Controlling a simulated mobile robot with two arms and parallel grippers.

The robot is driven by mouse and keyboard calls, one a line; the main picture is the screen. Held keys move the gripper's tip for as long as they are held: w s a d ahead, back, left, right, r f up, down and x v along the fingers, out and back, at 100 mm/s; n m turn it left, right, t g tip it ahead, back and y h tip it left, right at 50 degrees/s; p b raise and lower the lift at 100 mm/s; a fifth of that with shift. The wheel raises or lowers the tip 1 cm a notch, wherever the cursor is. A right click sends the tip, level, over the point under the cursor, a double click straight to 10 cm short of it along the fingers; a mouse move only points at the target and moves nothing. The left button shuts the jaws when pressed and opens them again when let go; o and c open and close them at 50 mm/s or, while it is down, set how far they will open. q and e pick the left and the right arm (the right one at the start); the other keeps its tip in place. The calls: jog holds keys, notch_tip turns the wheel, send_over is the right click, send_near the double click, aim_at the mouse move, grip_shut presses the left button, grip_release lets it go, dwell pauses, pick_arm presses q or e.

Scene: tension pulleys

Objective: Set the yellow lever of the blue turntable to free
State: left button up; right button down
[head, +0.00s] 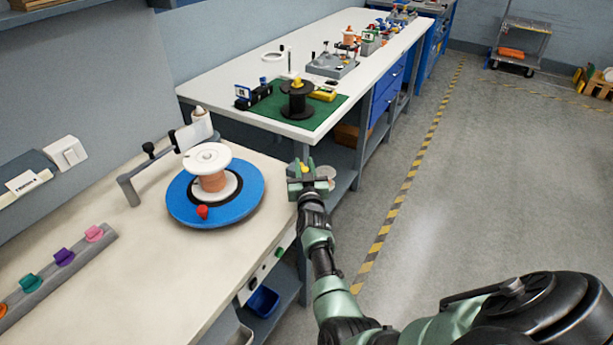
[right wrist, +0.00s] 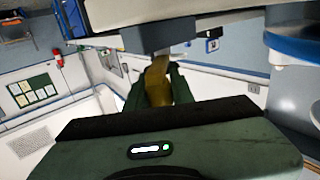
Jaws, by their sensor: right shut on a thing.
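The blue turntable (head: 238,205) sits on the near bench with a white and copper spool (head: 210,183) on it and a red knob (head: 202,211) near its rim. Part of its blue edge shows at the upper right of the right wrist view (right wrist: 300,46). My right gripper (head: 307,172) is at the bench's front edge, right of the turntable. It is shut on the yellow lever (right wrist: 157,80), which hangs from a dark mount under the bench top in the right wrist view. Only a bit of yellow shows between the fingers in the head view. My left gripper is not in view.
A grey arm with a white roller (head: 193,135) stands behind the turntable. A rack with coloured clips (head: 60,270) lies at left. A second bench (head: 230,88) with a green mat (head: 262,112) and black spool stands beyond. The floor at right is open.

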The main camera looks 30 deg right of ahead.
jog(key=shift+w+r, duration=0.1)
jog(key=shift+r, duration=0.05)
dwell(0.3)
jog(key=c, duration=1.3)
grip_release()
jog(key=shift+o, duration=0.5)
jog(key=shift+d, duration=0.1)
